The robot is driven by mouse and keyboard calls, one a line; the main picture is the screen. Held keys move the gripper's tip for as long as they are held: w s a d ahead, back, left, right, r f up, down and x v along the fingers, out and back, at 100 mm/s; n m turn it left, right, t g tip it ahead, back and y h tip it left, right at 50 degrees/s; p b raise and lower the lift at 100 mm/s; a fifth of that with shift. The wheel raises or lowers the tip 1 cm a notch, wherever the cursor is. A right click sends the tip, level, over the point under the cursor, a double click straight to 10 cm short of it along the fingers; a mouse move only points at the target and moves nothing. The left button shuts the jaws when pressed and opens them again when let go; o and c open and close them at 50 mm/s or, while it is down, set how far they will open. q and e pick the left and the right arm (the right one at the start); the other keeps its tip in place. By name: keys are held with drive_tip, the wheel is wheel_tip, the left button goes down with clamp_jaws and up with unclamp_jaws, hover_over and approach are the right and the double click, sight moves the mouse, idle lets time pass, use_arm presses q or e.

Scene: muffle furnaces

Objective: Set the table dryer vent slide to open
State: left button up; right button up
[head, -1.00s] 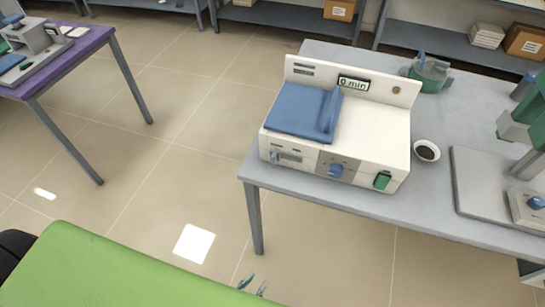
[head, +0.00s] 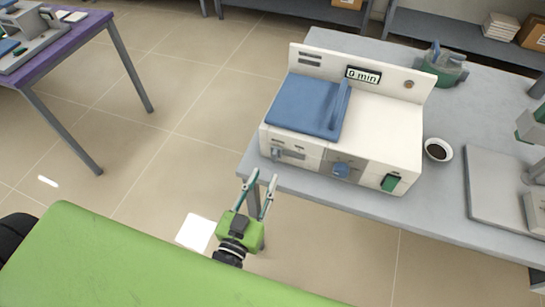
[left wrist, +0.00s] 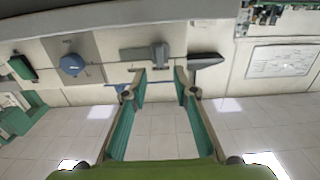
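The table dryer (head: 390,130) is a white box with a blue lid (head: 305,105) and a display reading 0 min. Its vent slide (head: 276,153) is a small grey handle at the left end of a slot low on the front panel. In the left wrist view the grey slide handle (left wrist: 160,54) shows on a dark track, between and beyond my fingertips. My left gripper (head: 262,177) is open and empty, just in front of and below the dryer's front left part, apart from the slide. My right gripper is not in view.
A blue knob (head: 341,170) and a green switch (head: 390,183) sit right of the slide. A bowl of dark material (head: 438,150) stands beside the dryer on the grey table (head: 350,206). A purple table (head: 70,42) stands far left, with open floor between.

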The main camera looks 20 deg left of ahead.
sight(274, 158)
use_arm(q)
drive_tip(key=w, duration=0.7)
drive_tip(key=shift+w+d+p, duration=0.1)
drive_tip(key=shift+w+p, duration=0.15)
drive_tip(key=shift+p, duration=0.15)
clamp_jaws()
